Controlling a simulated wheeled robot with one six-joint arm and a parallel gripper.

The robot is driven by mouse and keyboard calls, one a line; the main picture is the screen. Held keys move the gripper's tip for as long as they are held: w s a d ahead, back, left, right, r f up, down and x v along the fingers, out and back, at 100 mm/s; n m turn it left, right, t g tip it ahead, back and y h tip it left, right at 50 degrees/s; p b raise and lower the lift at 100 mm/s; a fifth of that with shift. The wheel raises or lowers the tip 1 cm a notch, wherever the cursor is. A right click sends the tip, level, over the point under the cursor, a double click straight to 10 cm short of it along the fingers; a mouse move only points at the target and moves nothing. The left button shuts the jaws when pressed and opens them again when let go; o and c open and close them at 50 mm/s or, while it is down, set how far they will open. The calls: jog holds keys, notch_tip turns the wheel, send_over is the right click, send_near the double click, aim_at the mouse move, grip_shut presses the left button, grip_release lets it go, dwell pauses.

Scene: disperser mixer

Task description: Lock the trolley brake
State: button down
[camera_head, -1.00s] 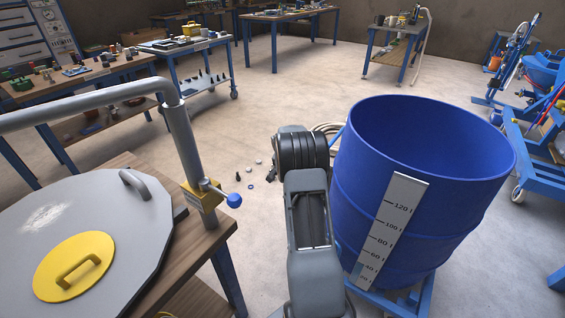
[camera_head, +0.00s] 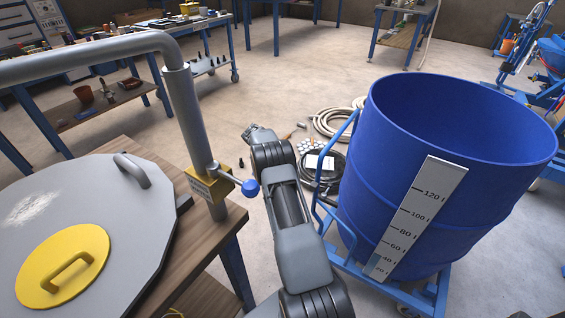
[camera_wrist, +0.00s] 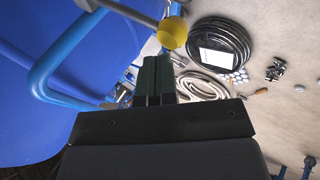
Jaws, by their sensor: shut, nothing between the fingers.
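The blue trolley (camera_head: 430,296) carries a blue drum (camera_head: 392,225) with a white litre scale, on the right of the head view. Its tubular handle frame (camera_head: 322,225) stands on the drum's left. In the wrist view, a blue tube (camera_wrist: 62,60) crosses the left side beside the blue drum (camera_wrist: 30,110). A yellow knob on a grey rod (camera_wrist: 172,32) shows just beyond my gripper (camera_wrist: 153,62); I cannot tell whether this is the brake lever. My gripper is shut and empty, with its fingertips apparently just short of the knob. The head view does not show the fingers clearly.
A wooden bench (camera_head: 205,235) with a grey lid (camera_head: 110,205) and a post with a blue-knobbed clamp (camera_head: 250,188) stands left of my arm. Coiled hoses (camera_head: 335,122) lie on the floor behind the trolley.

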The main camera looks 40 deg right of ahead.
jog(key=shift+w+a+f+b, duration=0.15)
jog(key=shift+f+b, duration=0.05)
jog(key=shift+f, duration=0.15)
jog(key=shift+w+a+f+b, duration=0.1)
jog(key=shift+f+b, duration=0.1)
jog(key=shift+f, duration=0.15)
jog(key=shift+a+f, duration=0.2)
jog(key=shift+f, duration=0.05)
jog(key=d+r+p+v, duration=0.1)
jog(key=p+v, duration=0.2)
jog(key=v, duration=1)
jog(key=shift+d+r, duration=0.15)
jog(key=shift+d, duration=0.1)
jog(key=shift+w, duration=0.15)
